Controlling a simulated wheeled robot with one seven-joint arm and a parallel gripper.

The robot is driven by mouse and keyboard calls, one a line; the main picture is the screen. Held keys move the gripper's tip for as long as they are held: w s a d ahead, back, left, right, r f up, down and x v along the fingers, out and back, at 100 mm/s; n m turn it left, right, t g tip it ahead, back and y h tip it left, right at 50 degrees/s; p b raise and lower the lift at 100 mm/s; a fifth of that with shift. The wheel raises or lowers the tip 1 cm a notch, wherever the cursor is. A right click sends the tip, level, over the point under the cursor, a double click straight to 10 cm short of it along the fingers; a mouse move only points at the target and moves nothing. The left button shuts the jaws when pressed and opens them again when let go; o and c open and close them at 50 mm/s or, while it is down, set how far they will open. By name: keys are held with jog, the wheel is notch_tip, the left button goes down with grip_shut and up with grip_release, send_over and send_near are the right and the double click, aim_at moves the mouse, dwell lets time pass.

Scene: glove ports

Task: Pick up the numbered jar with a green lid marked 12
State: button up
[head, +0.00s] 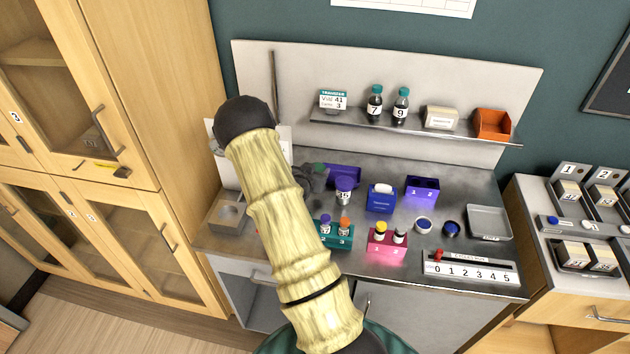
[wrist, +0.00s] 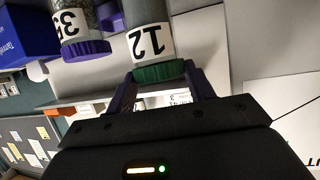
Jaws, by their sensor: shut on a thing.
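The jar marked 12 (wrist: 150,42) has a green lid (wrist: 158,71) and shows upside down in the wrist view. The two fingers of my gripper (wrist: 163,78) are shut on it at the lid, one on each side. In the head view the green lid (head: 319,168) shows as a small spot beside my gripper (head: 312,180), at the back left of the steel bench. My arm and gripper hide most of the jar there. I cannot tell whether its base touches the bench.
A purple-lidded jar marked 35 (head: 344,190) stands close to the right. A purple tray (head: 343,174) lies behind it, and a blue box (head: 381,198) is further right. A teal rack (head: 338,236) and a pink rack (head: 387,242) stand in front. The shelf (head: 420,130) holds bottles above.

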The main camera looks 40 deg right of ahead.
notch_tip(320, 180, up, 6)
jog(key=shift+f+b, duration=0.1)
jog(key=shift+b, duration=0.55)
